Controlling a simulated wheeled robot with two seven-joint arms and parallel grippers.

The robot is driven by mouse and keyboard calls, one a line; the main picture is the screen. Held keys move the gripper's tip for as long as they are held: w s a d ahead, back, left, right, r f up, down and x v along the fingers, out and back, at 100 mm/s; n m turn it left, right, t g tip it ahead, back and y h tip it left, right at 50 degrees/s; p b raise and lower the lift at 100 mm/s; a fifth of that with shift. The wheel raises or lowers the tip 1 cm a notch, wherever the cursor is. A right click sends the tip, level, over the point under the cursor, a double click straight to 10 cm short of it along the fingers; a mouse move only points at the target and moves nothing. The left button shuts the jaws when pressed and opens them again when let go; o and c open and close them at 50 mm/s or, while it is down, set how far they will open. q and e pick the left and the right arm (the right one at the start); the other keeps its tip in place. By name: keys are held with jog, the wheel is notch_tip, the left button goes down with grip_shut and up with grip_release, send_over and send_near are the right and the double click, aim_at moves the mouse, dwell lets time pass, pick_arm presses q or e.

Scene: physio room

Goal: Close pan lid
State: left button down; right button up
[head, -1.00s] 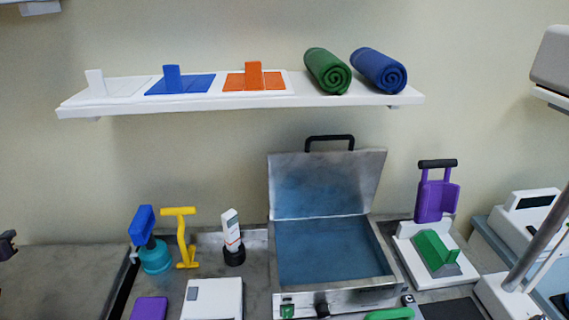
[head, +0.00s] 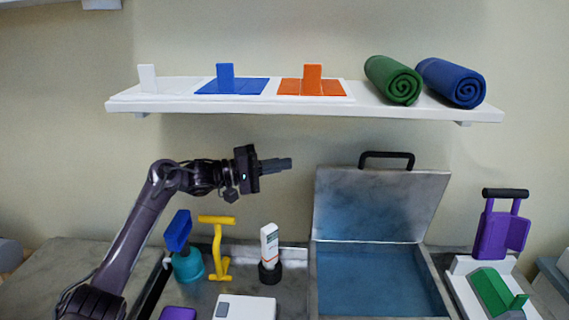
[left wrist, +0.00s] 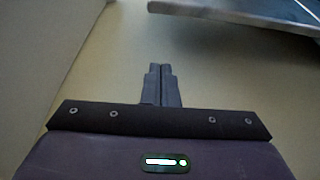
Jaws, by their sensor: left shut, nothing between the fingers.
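The pan's lid (head: 380,208) is a metallic, bluish-grey plate standing open, tilted back toward the wall. A black handle (head: 387,156) is on its top edge. The pan (head: 380,282) below is a shallow metal box with a blue inside; its front is cut off by the picture edge. My left gripper (head: 277,165) is shut and empty, in the air left of the lid, at about the height of the handle in the picture, and apart from it. The left wrist view shows its fingers together (left wrist: 161,82). My right gripper is not in view.
A white wall shelf (head: 300,110) with rolled towels (head: 453,82) hangs above. A teal and blue tool (head: 186,250), a yellow tool (head: 218,248) and a white tube (head: 269,248) stand left of the pan. A purple-handled device (head: 497,235) stands at right.

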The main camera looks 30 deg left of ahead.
pick_arm(q)
jog(key=w+d+p, duration=0.1)
jog(key=d+p, duration=0.3)
jog(key=d, duration=0.2)
jog(key=shift+d+f, duration=0.2)
jog(key=shift+d, duration=0.2)
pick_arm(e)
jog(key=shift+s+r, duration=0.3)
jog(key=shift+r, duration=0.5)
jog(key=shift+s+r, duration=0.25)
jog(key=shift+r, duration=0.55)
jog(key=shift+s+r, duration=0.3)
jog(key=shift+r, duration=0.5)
